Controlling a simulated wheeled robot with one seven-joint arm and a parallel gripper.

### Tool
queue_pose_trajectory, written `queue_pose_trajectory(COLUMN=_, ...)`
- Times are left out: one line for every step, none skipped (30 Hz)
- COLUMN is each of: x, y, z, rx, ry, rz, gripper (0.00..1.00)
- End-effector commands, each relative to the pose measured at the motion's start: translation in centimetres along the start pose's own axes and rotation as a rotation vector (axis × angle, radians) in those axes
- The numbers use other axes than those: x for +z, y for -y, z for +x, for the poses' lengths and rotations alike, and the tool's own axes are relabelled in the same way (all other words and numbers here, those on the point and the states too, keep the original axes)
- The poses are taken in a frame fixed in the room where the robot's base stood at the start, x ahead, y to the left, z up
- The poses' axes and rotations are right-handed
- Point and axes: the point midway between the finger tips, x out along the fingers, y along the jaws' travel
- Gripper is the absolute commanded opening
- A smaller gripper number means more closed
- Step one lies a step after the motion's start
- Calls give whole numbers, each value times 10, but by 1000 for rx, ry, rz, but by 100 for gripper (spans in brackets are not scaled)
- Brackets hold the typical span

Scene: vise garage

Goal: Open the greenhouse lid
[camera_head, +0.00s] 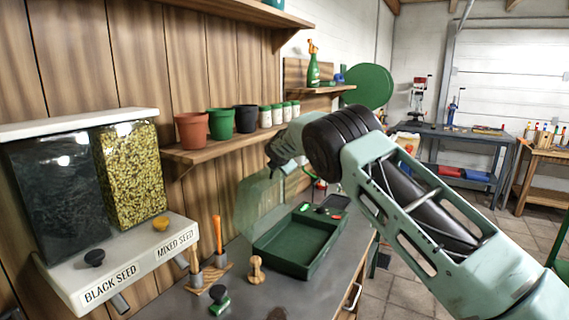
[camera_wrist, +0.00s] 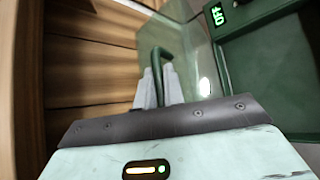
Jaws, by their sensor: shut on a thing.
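The greenhouse is a dark green tray (camera_head: 298,246) on the workbench, and its green base also shows at the right of the wrist view (camera_wrist: 262,70). Its clear greenish lid (camera_head: 258,204) stands raised, roughly upright, along the tray's left side near the wall. In the wrist view, my gripper (camera_wrist: 158,88) is shut on the lid's dark green handle (camera_wrist: 161,56), with the pale fingers on either side of it. The lid panel (camera_wrist: 198,55) shows beside the handle. In the head view, my arm hides part of the lid and the fingertips.
Seed dispensers (camera_head: 98,180) stand at the left. Hand tools (camera_head: 205,268) and a wooden stamp (camera_head: 256,270) lie on the bench (camera_head: 268,300) near the tray. A shelf (camera_head: 215,148) with several pots is just above the lid.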

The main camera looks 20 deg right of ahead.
Motion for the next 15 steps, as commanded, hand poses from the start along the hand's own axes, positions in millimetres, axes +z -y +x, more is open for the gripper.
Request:
queue_pose_trajectory(x=0, y=-1, z=0, rx=-1, ry=0, rz=0, gripper=0)
queue_pose_trajectory(x=0, y=-1, z=1, rx=0, ry=0, rz=0, gripper=0)
queue_pose_trajectory(x=0, y=-2, z=1, rx=0, ry=0, rz=0, gripper=0)
queue_pose_trajectory(x=-1, y=-2, z=1, rx=0, ry=0, rz=0, gripper=0)
queue_pose_trajectory(x=-1, y=-2, z=1, rx=0, ry=0, rz=0, gripper=0)
queue_pose_trajectory(x=-1, y=-2, z=1, rx=0, ry=0, rz=0, gripper=0)
queue_pose_trajectory(x=-1, y=-2, z=1, rx=0, ry=0, rz=0, gripper=0)
queue_pose_trajectory(x=-1, y=-2, z=1, rx=0, ry=0, rz=0, gripper=0)
queue_pose_trajectory(x=-1, y=-2, z=1, rx=0, ry=0, rz=0, gripper=0)
queue_pose_trajectory(x=-1, y=-2, z=1, rx=0, ry=0, rz=0, gripper=0)
queue_pose_trajectory(x=-1, y=-2, z=1, rx=0, ry=-1, rz=0, gripper=0)
queue_pose_trajectory(x=-1, y=-2, z=1, rx=0, ry=-1, rz=0, gripper=0)
queue_pose_trajectory(x=-1, y=-1, z=1, rx=0, ry=-1, rz=0, gripper=0)
queue_pose_trajectory(x=-1, y=-1, z=1, rx=0, ry=-1, rz=0, gripper=0)
queue_pose_trajectory(x=-1, y=-1, z=1, rx=0, ry=-1, rz=0, gripper=13)
